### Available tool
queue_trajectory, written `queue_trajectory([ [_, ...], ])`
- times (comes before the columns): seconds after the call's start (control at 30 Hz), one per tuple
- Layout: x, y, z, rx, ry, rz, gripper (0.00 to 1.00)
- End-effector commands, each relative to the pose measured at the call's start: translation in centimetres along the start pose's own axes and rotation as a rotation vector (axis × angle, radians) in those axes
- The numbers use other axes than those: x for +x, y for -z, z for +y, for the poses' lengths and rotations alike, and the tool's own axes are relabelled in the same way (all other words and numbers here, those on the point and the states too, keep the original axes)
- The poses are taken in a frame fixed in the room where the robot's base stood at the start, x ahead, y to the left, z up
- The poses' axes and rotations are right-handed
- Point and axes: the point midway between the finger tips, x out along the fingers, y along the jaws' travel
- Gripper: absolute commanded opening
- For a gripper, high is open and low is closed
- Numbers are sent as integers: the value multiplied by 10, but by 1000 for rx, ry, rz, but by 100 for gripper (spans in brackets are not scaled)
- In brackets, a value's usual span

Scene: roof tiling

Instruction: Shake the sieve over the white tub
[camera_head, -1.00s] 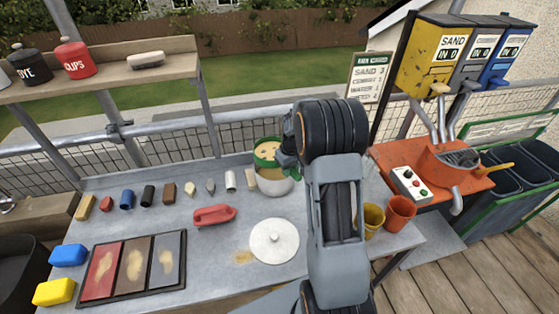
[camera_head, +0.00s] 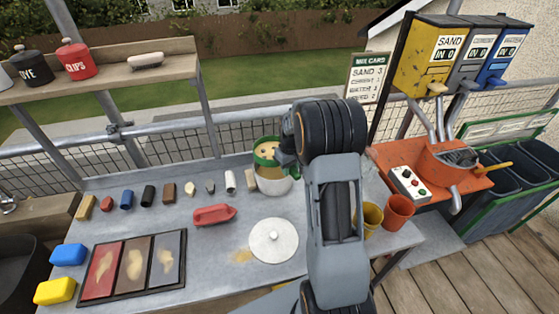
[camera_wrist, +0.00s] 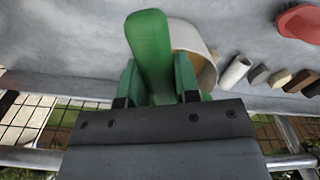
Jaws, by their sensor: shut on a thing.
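The green sieve (camera_head: 267,141) is a round rim with tan, lumpy stuff inside. It is over the back part of the white tub (camera_head: 275,187) on the bench. My gripper (camera_head: 284,156) is shut on the sieve's handle, at the right side of the sieve. In the wrist view the green handle (camera_wrist: 150,45) rises from between the jaws (camera_wrist: 157,88). The white tub also shows there, partly hidden behind the handle (camera_wrist: 192,36). My wrist hides part of the tub's right side in the head view.
A round white lid (camera_head: 273,241) lies in front of the tub, and a red float (camera_head: 214,215) lies to its left. Small blocks line the bench's back. Yellow (camera_head: 371,218) and orange (camera_head: 398,211) pots stand right of my arm. A wire fence runs behind.

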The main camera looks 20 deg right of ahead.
Motion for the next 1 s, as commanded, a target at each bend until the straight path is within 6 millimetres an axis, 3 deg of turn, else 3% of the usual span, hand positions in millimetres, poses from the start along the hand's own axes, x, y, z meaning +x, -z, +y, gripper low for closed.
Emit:
queue_trajectory([
  [0.17,0,0,0,0,0,1,6],
  [0.3,-1,-33,0,4,0,1,6],
  [0.37,0,-37,0,0,-1,2,6],
  [0.53,1,0,0,-3,-1,2,6],
  [0.57,0,1,0,-1,0,0,6],
  [0.7,-1,-33,1,4,0,1,6],
  [0.77,0,-37,0,0,-1,1,6],
  [0.9,1,-3,-1,-4,-1,2,6],
  [1.0,0,-6,0,1,0,0,6],
])
